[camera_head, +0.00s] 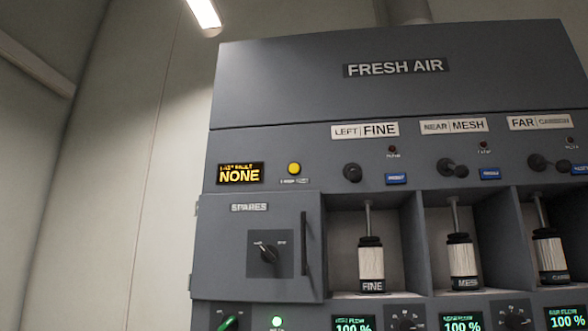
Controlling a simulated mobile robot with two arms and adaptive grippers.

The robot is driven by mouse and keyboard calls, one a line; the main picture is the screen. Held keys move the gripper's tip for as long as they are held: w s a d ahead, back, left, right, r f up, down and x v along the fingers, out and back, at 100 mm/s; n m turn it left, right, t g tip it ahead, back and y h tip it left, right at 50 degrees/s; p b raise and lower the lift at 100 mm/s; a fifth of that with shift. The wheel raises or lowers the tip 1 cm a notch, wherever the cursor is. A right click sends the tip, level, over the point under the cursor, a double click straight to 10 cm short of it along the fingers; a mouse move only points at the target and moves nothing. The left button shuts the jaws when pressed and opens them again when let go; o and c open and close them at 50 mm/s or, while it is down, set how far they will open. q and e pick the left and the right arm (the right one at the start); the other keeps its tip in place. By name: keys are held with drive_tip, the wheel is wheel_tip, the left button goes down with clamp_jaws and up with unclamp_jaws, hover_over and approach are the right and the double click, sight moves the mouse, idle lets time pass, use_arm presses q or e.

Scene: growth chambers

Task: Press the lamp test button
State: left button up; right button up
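A round yellow button (293,168) sits on the grey FRESH AIR panel (300,70), left of centre. The small label under it is blurred, perhaps reading lamp test. To its left is a dark display (240,173) showing NONE in amber letters, with a smaller line above it that is hard to read. Neither of my grippers is in view, and nothing covers the button.
Below the button is the closed SPARES door (224,250) with a rotary knob (266,251) and dark vertical handle (304,243). To the right are open bays with FINE (371,262) and MESH (461,260) cartridges, black knobs and blue buttons (397,179).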

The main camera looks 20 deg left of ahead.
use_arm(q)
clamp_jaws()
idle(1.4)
